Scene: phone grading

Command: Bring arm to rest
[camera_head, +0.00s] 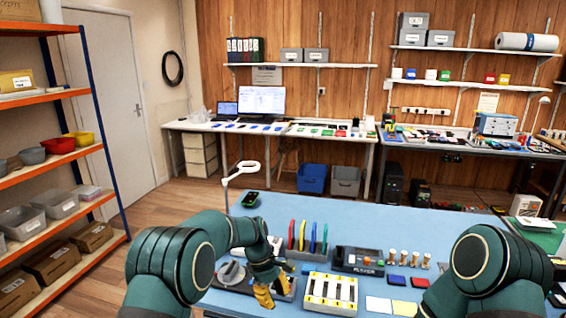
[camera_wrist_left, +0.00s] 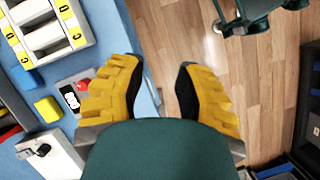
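My left gripper (camera_head: 274,289) hangs with its yellow fingers low over the near part of the blue table (camera_head: 395,225), to the left of a yellow and white slotted tray (camera_head: 308,300). The blue table edge (camera_wrist_left: 141,50) runs close beside the left finger there. My right arm (camera_head: 485,260) is bent at the lower right of the head view. Its gripper is out of view.
Upright coloured pieces (camera_head: 307,240), a dark device (camera_head: 357,261) and wooden-topped stamps (camera_head: 403,258) stand behind the slotted tray. A phone (camera_head: 250,199) lies under a white ring lamp (camera_head: 243,168). An orange shelf rack (camera_head: 62,161) stands at left.

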